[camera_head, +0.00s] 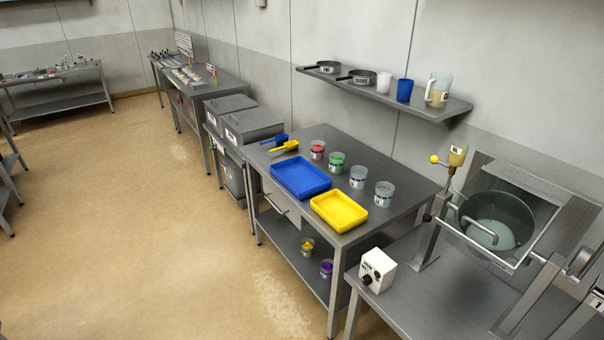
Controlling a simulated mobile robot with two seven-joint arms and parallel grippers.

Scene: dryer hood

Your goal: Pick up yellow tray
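The yellow tray (339,212) is a shallow rectangular tray lying flat on the grey metal table (384,170), near its front edge. It looks empty. A blue tray (300,178) of similar shape lies beside it to the left, also on the table. Neither of my grippers shows in the head view, so nothing is seen holding or touching the yellow tray.
Several labelled cups, one of them clear (384,194), stand behind the trays. A yellow scoop (285,147) and a blue scoop (275,140) lie at the left. A machine with a bowl (497,222) and a white control box (377,270) stand at right. Open floor (170,240) lies in front.

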